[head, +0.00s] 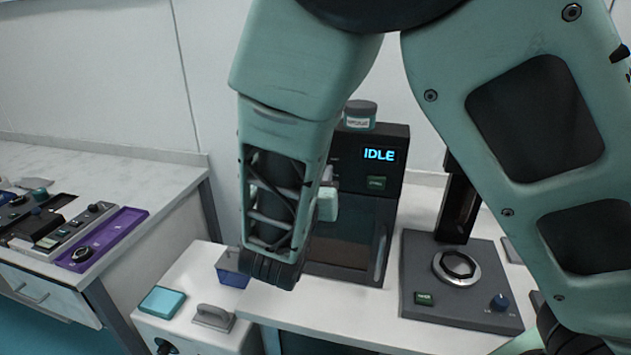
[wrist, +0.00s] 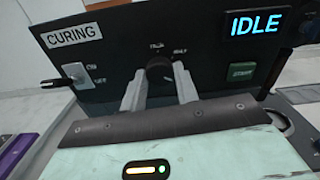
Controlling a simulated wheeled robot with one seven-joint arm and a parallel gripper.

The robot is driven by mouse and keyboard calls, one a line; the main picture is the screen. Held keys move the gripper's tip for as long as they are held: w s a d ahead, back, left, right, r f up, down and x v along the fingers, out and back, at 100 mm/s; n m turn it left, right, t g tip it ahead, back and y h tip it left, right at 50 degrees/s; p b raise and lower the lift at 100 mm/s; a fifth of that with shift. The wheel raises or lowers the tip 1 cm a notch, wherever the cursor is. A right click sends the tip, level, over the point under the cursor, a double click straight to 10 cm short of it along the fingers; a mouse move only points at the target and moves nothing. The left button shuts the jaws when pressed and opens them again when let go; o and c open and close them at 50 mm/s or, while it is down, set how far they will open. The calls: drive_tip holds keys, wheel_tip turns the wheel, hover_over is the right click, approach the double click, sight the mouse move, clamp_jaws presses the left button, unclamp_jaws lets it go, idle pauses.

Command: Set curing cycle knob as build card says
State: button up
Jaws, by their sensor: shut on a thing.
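The curing unit (head: 397,172) is a black box on the white table, with a blue "IDLE" display (wrist: 255,24) and a green button (wrist: 241,72). In the wrist view its panel bears a "CURING" label (wrist: 74,37). The dark round cycle knob (wrist: 158,70) is at the panel's middle, with two small labels above it, too blurred to read surely. My gripper (wrist: 160,86) is shut on the knob, one grey finger on each side. Its pointer direction is hard to tell. In the head view my arm hides the knob and fingers. I cannot identify a build card.
A lever switch (wrist: 73,76) is left of the knob. A jar (head: 360,113) stands on the unit. To the right is a dark device (head: 455,300) with a ring and a blue knob. A purple tray (head: 112,232) is on the left table.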

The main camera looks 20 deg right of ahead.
idle(0.4)
drive_tip(key=o, duration=1)
drive_tip(key=shift+c, duration=0.2)
drive_tip(key=shift+a, duration=0.1)
drive_tip(key=b+v, duration=0.3)
drive_tip(key=v, duration=1.4)
drive_tip(key=shift+s+b, duration=0.2)
drive_tip(key=shift+b, duration=0.2)
